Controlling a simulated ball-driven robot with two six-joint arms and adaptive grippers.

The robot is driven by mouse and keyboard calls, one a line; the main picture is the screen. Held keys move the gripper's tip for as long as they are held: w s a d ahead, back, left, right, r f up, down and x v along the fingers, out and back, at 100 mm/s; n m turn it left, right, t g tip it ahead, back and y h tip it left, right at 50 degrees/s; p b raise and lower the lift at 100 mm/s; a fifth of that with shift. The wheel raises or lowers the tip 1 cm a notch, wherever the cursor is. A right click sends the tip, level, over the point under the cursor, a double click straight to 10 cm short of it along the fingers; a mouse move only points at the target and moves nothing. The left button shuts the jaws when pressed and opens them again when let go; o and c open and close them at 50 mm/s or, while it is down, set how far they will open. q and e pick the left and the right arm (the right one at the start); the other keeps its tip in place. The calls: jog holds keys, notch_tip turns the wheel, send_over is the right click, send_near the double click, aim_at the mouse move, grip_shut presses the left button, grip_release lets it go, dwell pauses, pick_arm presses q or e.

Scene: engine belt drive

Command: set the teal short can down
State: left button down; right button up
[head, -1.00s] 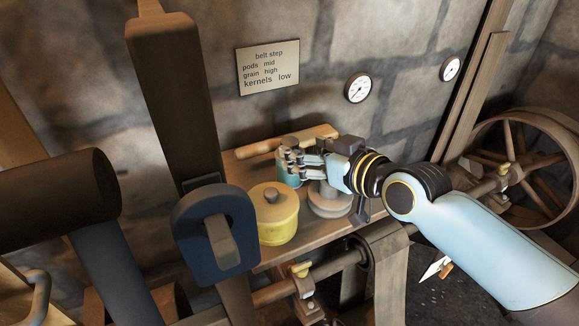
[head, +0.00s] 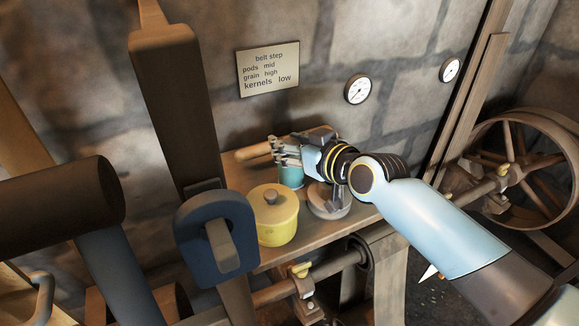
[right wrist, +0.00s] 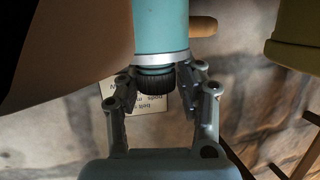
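The teal short can (head: 291,176) appears to stand upright on the wooden shelf, behind the yellow pot. In the right wrist view the teal can (right wrist: 160,30) shows its pale rim and dark ribbed knob. My right gripper (head: 287,152) is at the can's top in the head view. In the right wrist view the right gripper's fingers (right wrist: 157,80) stand on either side of the knob, with narrow gaps, and look parted. Contact at the rim is hard to judge. My left gripper cannot be made out.
The yellow lidded pot (head: 277,222) stands close in front of the can. A wooden roller (head: 254,152) lies behind it, and a round grey base (head: 329,205) stands to the right. The shelf (head: 350,217) has little free room. A dark post (head: 178,100) rises at left.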

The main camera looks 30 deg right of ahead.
jog(key=shift+s+f, duration=0.1)
jog(key=shift+f, duration=0.05)
grip_shut()
